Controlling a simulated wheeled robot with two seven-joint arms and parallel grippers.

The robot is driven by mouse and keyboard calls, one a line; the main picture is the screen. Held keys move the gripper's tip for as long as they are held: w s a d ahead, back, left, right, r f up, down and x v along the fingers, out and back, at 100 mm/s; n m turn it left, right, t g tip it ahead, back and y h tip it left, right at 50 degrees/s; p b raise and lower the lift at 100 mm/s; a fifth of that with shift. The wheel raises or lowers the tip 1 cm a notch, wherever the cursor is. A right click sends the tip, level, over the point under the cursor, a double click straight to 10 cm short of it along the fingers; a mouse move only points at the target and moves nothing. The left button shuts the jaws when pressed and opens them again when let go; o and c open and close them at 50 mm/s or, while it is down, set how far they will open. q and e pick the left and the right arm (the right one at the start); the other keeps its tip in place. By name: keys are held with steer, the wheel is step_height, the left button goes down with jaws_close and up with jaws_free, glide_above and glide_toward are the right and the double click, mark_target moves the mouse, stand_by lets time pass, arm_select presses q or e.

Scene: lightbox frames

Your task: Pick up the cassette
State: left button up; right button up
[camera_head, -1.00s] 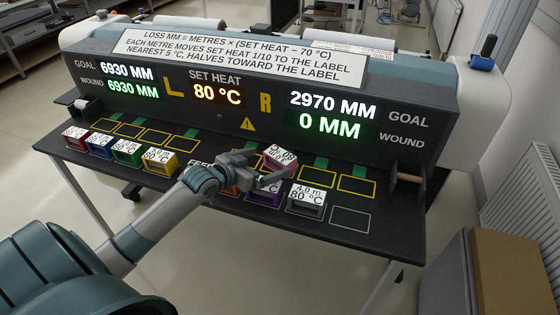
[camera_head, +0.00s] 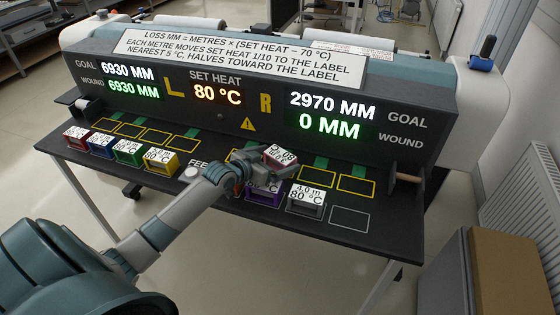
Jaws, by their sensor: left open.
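My left gripper (camera_head: 268,167) is open at the middle right of the desk in the head view. Its fingers are close beside a dark red or pink cassette (camera_head: 281,155) with a turned white label; whether they touch it I cannot tell. A purple cassette (camera_head: 264,193) with a white label stands just in front of the gripper. A grey cassette (camera_head: 305,200) labelled 4.0 m, 80 °C stands to its right. Red (camera_head: 76,136), blue (camera_head: 101,144), green (camera_head: 128,152) and yellow (camera_head: 160,160) cassettes stand in a row at left. My forearm partly hides an orange one. My right gripper is not in view.
A dark desk (camera_head: 340,240) carries yellow outlined slots and one empty grey outline (camera_head: 349,219) at right. Behind it rises a display panel (camera_head: 220,70) with 80 °C set heat. A spool (camera_head: 405,177) sticks out at the right. A cardboard box (camera_head: 515,270) stands lower right.

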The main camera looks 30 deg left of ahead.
mark_target(276, 157)
arm_select(q)
steer(key=c, duration=1.3)
steer(key=shift+r, duration=0.1)
steer(key=shift+c, duration=0.2)
steer(key=shift+r, duration=0.6)
step_height(276, 157, up, 2)
steer(key=shift+r+b, duration=0.1)
steer(key=shift+b, duration=0.6)
steer(key=s+d+r+b, duration=0.2)
steer(key=s+d+r, duration=0.2)
steer(key=d+r, duration=0.3)
steer(key=d, duration=0.4)
steer(key=shift+r, duration=0.2)
